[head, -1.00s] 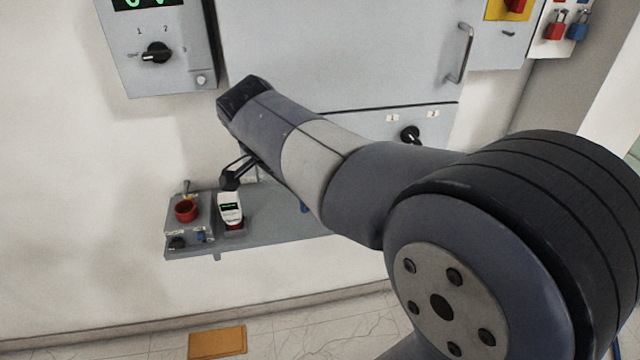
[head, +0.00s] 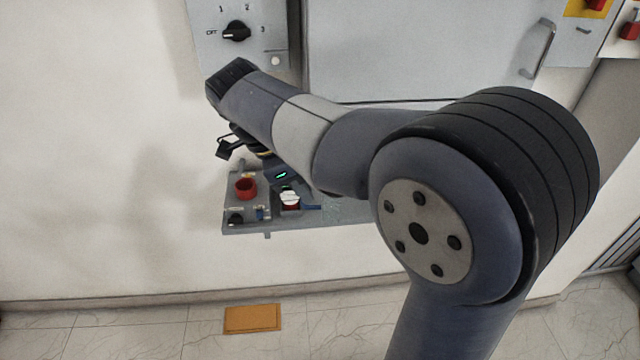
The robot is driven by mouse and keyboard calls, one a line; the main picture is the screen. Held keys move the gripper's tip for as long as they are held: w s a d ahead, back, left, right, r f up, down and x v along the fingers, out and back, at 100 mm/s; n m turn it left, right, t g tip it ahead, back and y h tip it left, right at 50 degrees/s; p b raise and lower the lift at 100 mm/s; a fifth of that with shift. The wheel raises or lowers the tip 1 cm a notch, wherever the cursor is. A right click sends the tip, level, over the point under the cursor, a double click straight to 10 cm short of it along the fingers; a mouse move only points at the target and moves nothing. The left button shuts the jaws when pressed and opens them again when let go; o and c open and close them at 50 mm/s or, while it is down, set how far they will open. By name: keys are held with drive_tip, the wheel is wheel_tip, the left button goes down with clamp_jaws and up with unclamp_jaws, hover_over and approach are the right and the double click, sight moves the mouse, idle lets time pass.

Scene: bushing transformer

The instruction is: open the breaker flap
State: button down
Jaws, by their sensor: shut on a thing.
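My gripper (head: 289,197) hangs from the wrist over the grey shelf unit, tilted, with a small green light on its body. Its tips meet a small red-and-white part (head: 290,206), which I take to be the breaker flap. The jaws are shut on it. The tips and the flap are tiny here, and I cannot tell how far the flap is open.
A red round knob (head: 246,188) and a black knob (head: 236,219) sit just left of my gripper on the grey shelf (head: 330,215). A cabinet (head: 400,50) with a handle stands behind. An orange mat (head: 253,318) lies on the floor.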

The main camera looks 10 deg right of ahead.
drive_tip(key=shift+w+a, duration=0.3)
drive_tip(key=shift+a, duration=0.2)
drive_tip(key=shift+w+a, duration=0.25)
drive_tip(key=shift+a, duration=0.2)
drive_tip(key=c, duration=1.5)
unclamp_jaws()
drive_tip(key=shift+w, duration=0.1)
drive_tip(key=v, duration=1)
drive_tip(key=shift+a+r, duration=0.1)
drive_tip(key=shift+r, duration=0.3)
drive_tip(key=x, duration=1.1)
